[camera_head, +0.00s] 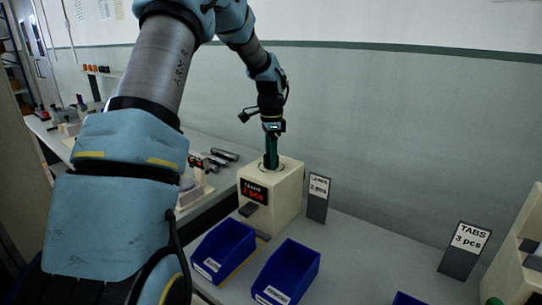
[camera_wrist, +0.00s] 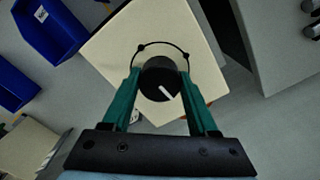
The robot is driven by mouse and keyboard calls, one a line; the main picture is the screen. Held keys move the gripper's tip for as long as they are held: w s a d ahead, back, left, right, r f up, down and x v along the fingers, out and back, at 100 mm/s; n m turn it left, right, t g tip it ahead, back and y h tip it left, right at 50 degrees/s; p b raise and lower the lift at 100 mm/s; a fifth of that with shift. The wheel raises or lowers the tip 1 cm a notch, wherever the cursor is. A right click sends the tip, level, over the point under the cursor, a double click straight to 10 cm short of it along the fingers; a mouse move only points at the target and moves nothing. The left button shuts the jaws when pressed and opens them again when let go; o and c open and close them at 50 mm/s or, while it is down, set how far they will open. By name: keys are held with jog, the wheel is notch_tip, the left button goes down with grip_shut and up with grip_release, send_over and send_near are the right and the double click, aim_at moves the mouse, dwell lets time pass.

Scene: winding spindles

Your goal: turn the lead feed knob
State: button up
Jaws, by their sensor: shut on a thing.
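The lead feed knob (camera_wrist: 161,80) is a round black knob with a white pointer line, on top of a cream box. In the wrist view the pointer aims down and slightly right, and a thin black arc with dots surrounds the knob. My gripper (camera_head: 271,163) reaches straight down onto the top of the cream feeder box (camera_head: 285,196) in the head view and hides the knob there. In the wrist view my gripper (camera_wrist: 160,88) has its two green fingers on either side of the knob, shut on it. The box front has a dark display with red text.
Blue bins (camera_head: 224,249) and (camera_head: 286,273) stand in front of the box. A "LEADS" sign (camera_head: 318,197) stands right of it and a "TABS" sign (camera_head: 465,250) farther right, near another cream box (camera_head: 516,262). Bench between the signs is clear.

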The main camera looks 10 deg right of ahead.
jog(key=shift+m, duration=0.5)
jog(key=o, duration=1.4)
jog(key=shift+c, duration=0.2)
notch_tip(320, 180, up, 11)
jog(key=b, duration=0.2)
jog(key=shift+b, duration=0.35)
jog(key=shift+f, duration=0.15)
jog(key=s+a+f+n, duration=0.5)
jog(key=s+a+n, duration=0.3)
jog(key=s+a, duration=0.2)
jog(key=s+a+f+n+t, duration=0.1)
jog(key=s+a+f+n, duration=0.5)
jog(key=s+a+n, duration=0.3)
jog(key=s+a, duration=0.2)
jog(key=s, duration=0.1)
jog(key=shift+s+f+t, duration=0.15)
jog(key=shift+f+t, duration=0.15)
